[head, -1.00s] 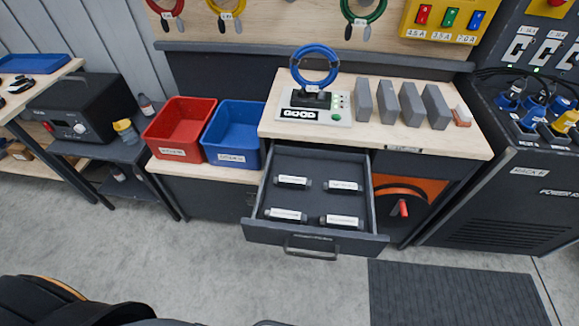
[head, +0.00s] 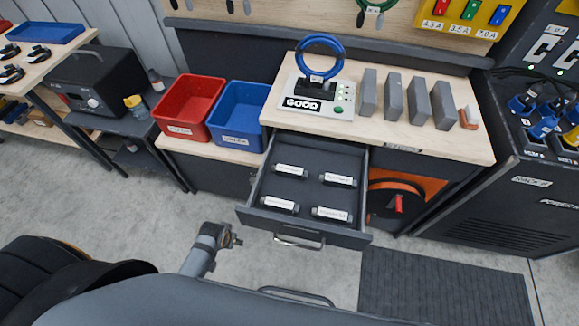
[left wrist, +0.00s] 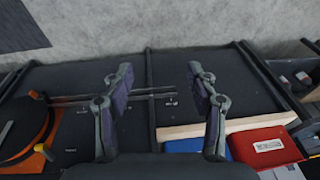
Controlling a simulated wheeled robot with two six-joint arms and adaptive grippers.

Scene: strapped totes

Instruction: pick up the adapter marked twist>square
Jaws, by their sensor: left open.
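Several dark adapters with white labels lie in an open drawer (head: 262,183) in the head view: one back left (head: 290,171), one back right (head: 338,180), one front left (head: 279,204), one front right (head: 330,214). The labels are too small to read, so I cannot tell which is marked twist>square. My left gripper (left wrist: 160,84) is open in the left wrist view, with nothing visible between its fingers and dark cabinet surfaces beyond. In the head view a grey part of my arm shows below left of the drawer, apart from it. My right gripper is not in view.
A red bin (head: 187,128) and a blue bin (head: 236,139) stand left of the drawer. The worktop above holds a test stand with a blue ring (head: 320,58) and several grey blocks (head: 418,101). A dark mat (head: 445,287) lies on the floor at right.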

